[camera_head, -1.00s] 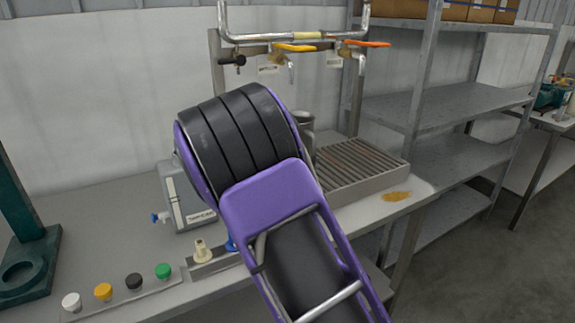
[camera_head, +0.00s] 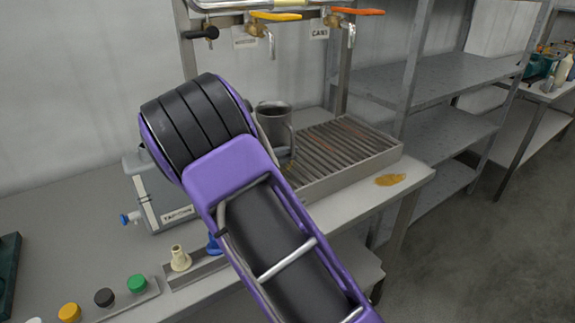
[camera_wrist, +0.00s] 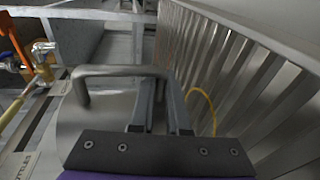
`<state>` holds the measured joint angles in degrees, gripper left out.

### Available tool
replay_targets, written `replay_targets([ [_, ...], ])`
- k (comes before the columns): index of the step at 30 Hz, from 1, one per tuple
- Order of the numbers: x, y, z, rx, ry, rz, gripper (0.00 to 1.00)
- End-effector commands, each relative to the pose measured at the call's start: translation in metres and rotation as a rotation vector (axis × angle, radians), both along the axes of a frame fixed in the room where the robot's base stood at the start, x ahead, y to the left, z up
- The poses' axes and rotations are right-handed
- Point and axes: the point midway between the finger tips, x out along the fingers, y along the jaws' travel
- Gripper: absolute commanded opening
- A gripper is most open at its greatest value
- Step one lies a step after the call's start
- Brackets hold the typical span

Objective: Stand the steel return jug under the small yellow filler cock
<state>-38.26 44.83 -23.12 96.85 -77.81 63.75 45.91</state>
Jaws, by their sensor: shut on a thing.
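The steel jug (camera_head: 272,118) is a grey, upright-looking mug shape near the left end of the slatted drip tray (camera_head: 318,186). Whether the jug's base touches the tray is hidden.
An orange-handled cock (camera_head: 357,12) with a CANS label (camera_head: 320,33) is to the right, a black-handled one (camera_head: 203,33) to the left. A grey box (camera_head: 158,190) is left of my arm. A yellow-brown stain (camera_head: 390,180) marks the bench. Metal shelves (camera_head: 445,75) stand right.

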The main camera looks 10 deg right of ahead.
Motion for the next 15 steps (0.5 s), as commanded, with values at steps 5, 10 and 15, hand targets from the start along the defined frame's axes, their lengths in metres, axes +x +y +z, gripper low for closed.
replay_targets([
  [5,0.000,0.000,-0.024,-0.002,0.004,0.000,0.00],
  [10,0.000,0.000,-0.035,0.000,0.000,0.000,0.00],
  [15,0.000,0.000,-0.035,0.000,-0.001,0.000,0.00],
])
